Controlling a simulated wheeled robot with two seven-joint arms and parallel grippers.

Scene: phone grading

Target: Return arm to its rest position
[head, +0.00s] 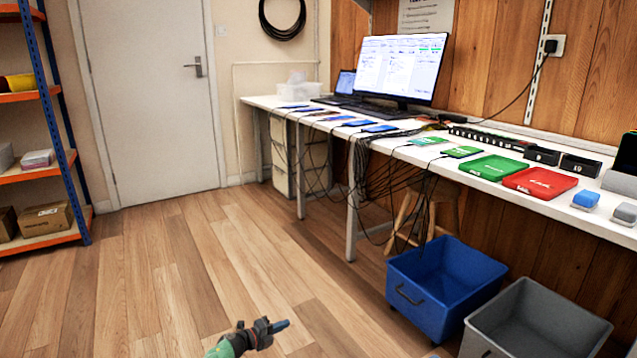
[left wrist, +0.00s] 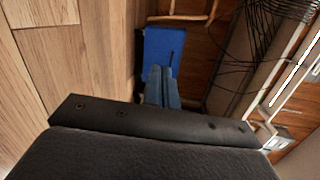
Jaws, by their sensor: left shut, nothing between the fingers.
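My left gripper (head: 281,326) shows at the bottom of the head view, low over the wooden floor and left of the bins. Its dark blue fingers are shut with nothing between them. In the left wrist view its fingers (left wrist: 161,86) lie together in front of the blue bin (left wrist: 163,48). My right gripper is in neither view.
The white bench (head: 400,152) runs along the right with phones, a monitor (head: 400,65), a green tray (head: 493,167) and a red tray (head: 540,181). Cables hang below it. The blue bin (head: 420,313) and a grey bin (head: 510,340) stand in front. The left floor is clear.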

